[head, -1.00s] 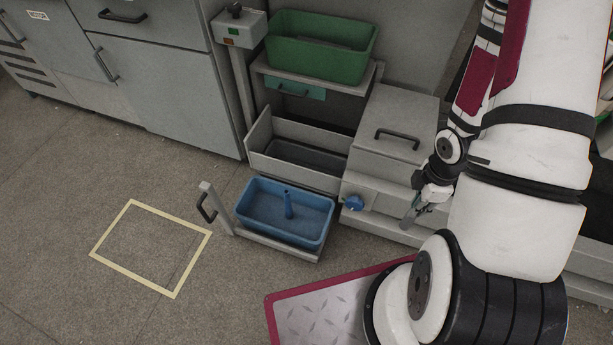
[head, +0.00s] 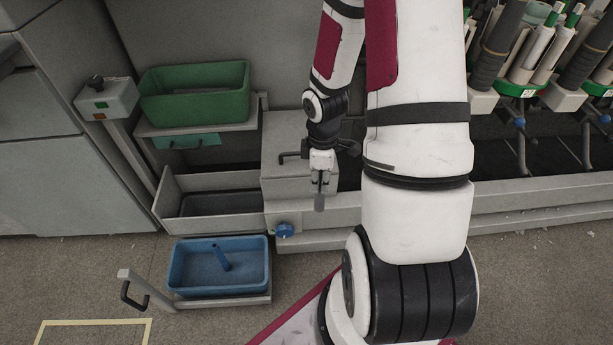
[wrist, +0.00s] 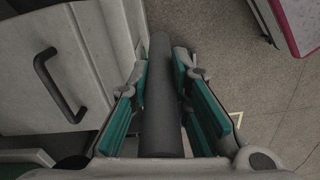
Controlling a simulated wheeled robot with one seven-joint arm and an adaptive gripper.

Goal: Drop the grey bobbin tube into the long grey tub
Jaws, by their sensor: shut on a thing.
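My gripper (head: 320,180) is shut on the grey bobbin tube (head: 319,203), which hangs below it in front of the grey machine housing. In the wrist view the dark grey tube (wrist: 162,105) lies lengthwise between the two green-padded fingers of my gripper (wrist: 160,72). The long grey tub (head: 220,204) appears to be the dark grey one in the middle-level open drawer, left of my gripper. Its inside looks empty from here, though its near wall hides part of the floor.
A green tub (head: 195,100) stands on the shelf above. A blue tub (head: 218,288) with a blue tube (head: 221,258) in it sits on a low pull-out. A housing with a black handle (wrist: 58,85) is close to my gripper. Spindles with tubes (head: 545,45) stand at right.

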